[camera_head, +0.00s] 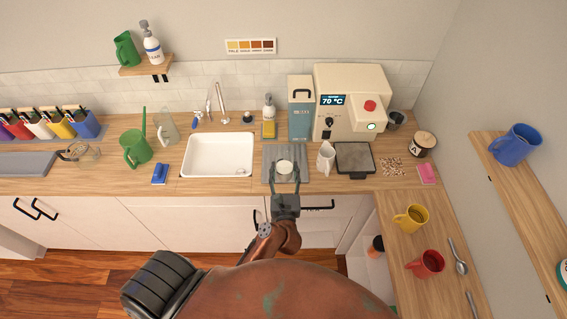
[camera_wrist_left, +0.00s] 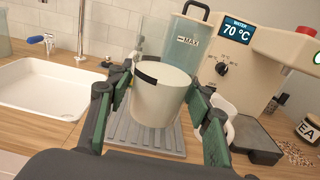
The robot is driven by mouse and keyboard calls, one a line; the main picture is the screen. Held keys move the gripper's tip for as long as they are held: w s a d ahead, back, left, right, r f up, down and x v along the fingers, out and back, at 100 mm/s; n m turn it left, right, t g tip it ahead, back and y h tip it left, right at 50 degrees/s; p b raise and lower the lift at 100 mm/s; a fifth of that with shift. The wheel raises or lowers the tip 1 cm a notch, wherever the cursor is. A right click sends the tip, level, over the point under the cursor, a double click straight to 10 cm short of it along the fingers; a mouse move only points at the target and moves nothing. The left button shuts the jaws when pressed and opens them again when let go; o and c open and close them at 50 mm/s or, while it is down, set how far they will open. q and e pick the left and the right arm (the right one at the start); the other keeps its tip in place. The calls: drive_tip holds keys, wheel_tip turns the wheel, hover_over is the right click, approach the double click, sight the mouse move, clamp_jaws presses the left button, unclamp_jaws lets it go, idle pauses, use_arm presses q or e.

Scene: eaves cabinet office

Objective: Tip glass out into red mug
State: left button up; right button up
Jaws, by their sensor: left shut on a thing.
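My left gripper (camera_head: 285,175) is shut on a glass (camera_head: 285,166), its fingers on either side. The red mug (camera_head: 426,264) stands on the right-hand counter, well to the right of the gripper and nearer me. My right gripper is not in view.
A yellow mug (camera_head: 411,219) stands just behind the red mug, and spoons (camera_head: 458,258) lie to its right. A white pitcher (camera_head: 326,158) stands right of the mat (camera_head: 300,153). The sink (camera_head: 217,155) is left. A machine (camera_head: 352,103) and blue-grey tank (camera_head: 300,105) stand behind.

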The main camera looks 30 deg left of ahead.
sight(285, 177)
use_arm(q)
drive_tip(key=shift+r+v, duration=0.15)
drive_tip(key=shift+v, duration=0.65)
drive_tip(key=shift+r+v, duration=0.2)
drive_tip(key=shift+v, duration=0.55)
drive_tip(key=shift+b+v, duration=0.45)
drive_tip(key=shift+v, duration=1.65)
